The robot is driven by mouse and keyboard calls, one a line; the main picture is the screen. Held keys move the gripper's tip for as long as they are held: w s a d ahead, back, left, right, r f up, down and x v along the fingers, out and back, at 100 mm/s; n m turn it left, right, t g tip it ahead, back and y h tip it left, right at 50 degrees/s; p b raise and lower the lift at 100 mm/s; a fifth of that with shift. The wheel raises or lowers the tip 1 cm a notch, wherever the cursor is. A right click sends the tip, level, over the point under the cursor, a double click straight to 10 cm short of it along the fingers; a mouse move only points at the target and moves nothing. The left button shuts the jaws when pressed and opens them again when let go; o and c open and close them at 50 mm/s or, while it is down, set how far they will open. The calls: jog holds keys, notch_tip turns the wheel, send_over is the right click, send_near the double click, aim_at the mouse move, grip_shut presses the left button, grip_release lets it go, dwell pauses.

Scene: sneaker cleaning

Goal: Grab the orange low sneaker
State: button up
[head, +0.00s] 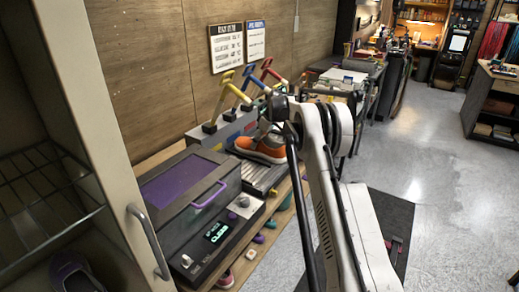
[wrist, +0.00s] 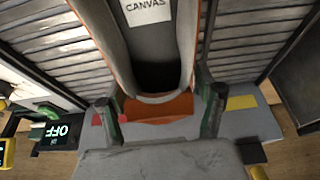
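The orange low sneaker (head: 262,148) sits on a grey ribbed surface (head: 264,178) beside the wall-side machine. In the wrist view its orange heel (wrist: 158,108) faces me, with the grey inside and a "CANVAS" label (wrist: 147,11) beyond. My gripper (wrist: 161,108) has one finger on each side of the heel. The fingers stand wide apart, with a small gap visible at the right; contact at the left is unclear. In the head view my arm hides the gripper's fingertips.
A dark machine with a purple lid (head: 180,182) stands in front of the sneaker. Yellow, blue and red levers (head: 240,95) rise behind it. A cabinet with a wire shelf (head: 50,190) is at left, with a purple shoe (head: 72,272) low inside. Open floor (head: 440,190) lies right.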

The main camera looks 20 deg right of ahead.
jog(key=c, duration=1.4)
jog(key=shift+c, duration=0.3)
jog(key=shift+r, duration=0.15)
